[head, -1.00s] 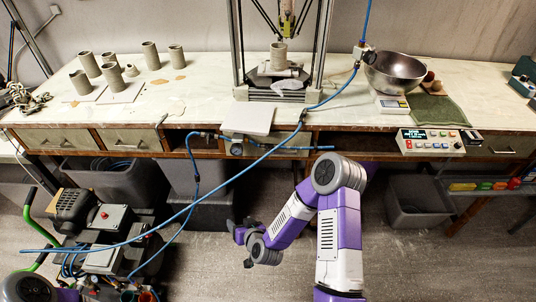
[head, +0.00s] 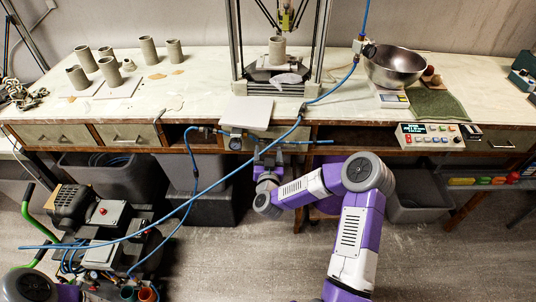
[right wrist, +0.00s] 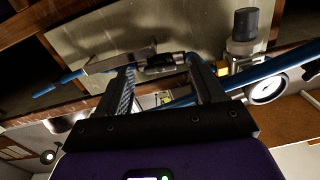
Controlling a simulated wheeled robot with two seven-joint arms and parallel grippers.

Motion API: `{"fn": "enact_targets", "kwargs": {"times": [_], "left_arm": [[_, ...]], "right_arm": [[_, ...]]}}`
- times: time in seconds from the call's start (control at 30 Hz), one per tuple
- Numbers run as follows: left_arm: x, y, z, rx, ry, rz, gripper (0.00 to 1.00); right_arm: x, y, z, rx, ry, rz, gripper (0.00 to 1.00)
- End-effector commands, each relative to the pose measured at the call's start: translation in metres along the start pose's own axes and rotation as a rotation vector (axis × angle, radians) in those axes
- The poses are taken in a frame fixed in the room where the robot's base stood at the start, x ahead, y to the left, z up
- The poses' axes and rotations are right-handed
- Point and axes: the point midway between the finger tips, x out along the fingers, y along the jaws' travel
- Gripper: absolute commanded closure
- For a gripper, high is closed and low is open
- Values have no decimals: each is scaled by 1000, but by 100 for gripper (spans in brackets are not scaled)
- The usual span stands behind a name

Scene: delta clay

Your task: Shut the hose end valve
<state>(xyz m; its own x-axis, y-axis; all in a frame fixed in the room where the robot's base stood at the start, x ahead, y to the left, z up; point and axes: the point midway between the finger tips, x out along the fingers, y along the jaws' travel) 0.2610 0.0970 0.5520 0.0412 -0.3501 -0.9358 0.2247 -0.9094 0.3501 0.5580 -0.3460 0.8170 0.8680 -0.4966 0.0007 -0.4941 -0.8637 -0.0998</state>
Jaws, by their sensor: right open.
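My right gripper (head: 267,152) is open below the bench's front edge, at the air line there. In the right wrist view its two fingers (right wrist: 160,80) reach up on either side of a dark inline fitting (right wrist: 165,62), which looks like the hose end valve. I cannot tell whether the fingers touch the fitting. In the head view my gripper partly hides the valve. My left gripper is out of view.
A regulator with a round gauge (head: 236,140) hangs at the bench edge; the gauge (right wrist: 267,90) is close to the right finger. A long blue hose (head: 225,178) crosses in front. The compressor (head: 95,225) stands at lower left. Grey bins (head: 195,205) stand under the bench.

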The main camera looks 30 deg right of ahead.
Motion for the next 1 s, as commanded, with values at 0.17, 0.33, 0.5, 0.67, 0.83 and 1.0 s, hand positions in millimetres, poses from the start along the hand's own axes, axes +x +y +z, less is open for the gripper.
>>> {"fn": "enact_targets", "kwargs": {"times": [0.17, 0.33, 0.5, 0.67, 0.83, 1.0], "left_arm": [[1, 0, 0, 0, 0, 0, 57], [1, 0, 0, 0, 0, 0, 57], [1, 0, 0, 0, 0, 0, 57], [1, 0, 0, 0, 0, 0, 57], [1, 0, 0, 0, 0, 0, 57], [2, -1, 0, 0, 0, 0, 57]], "right_arm": [[4, 0, 0, 0, 0, 0, 32], [4, 0, 0, 0, 0, 0, 35], [4, 0, 0, 0, -1, 0, 61], [4, 0, 0, 0, -1, -1, 86], [4, 0, 0, 6, 0, -2, 88], [4, 0, 0, 46, 0, -8, 88]]}}
